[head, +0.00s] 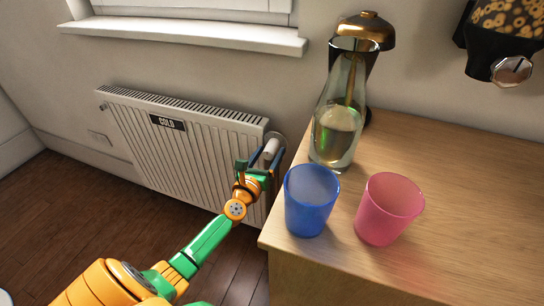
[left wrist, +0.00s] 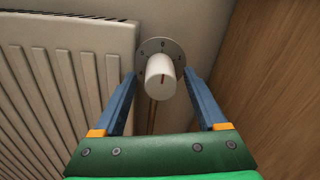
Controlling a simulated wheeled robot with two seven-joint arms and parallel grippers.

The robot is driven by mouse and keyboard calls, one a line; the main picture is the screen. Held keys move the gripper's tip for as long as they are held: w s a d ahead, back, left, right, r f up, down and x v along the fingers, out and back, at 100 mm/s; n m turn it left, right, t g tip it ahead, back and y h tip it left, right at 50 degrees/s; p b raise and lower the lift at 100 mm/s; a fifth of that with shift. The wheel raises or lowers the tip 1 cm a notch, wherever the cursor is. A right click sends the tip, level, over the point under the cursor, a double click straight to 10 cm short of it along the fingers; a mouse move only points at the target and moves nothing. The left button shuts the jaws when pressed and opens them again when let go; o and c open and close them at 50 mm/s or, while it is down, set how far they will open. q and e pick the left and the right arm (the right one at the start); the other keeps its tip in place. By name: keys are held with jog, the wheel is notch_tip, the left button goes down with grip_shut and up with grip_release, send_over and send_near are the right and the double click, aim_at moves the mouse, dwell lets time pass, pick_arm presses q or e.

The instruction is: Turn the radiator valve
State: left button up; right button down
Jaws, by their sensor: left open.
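The radiator (head: 180,140) is white and ribbed, mounted on the wall, with a black label reading "COLD". Its valve (head: 271,148) is a white cylindrical knob at the radiator's upper right end. In the left wrist view the knob (left wrist: 161,76) has a dark mark on its face and a round grey dial plate behind it. My left gripper (head: 265,156) is open. In the left wrist view its two blue fingers (left wrist: 157,84) stand on either side of the knob, with gaps showing; I cannot tell how deep the knob sits between them. My right gripper is not in view.
A wooden cabinet (head: 460,180) stands close to the right of the valve. On it are a blue cup (head: 311,205), a pink cup (head: 388,210) and a glass carafe (head: 338,115) near the left edge. A window sill (head: 190,33) juts out above the radiator.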

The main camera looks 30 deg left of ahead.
pick_arm(q)
jog(key=shift+w, duration=0.2)
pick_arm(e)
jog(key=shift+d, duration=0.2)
pick_arm(q)
grip_shut()
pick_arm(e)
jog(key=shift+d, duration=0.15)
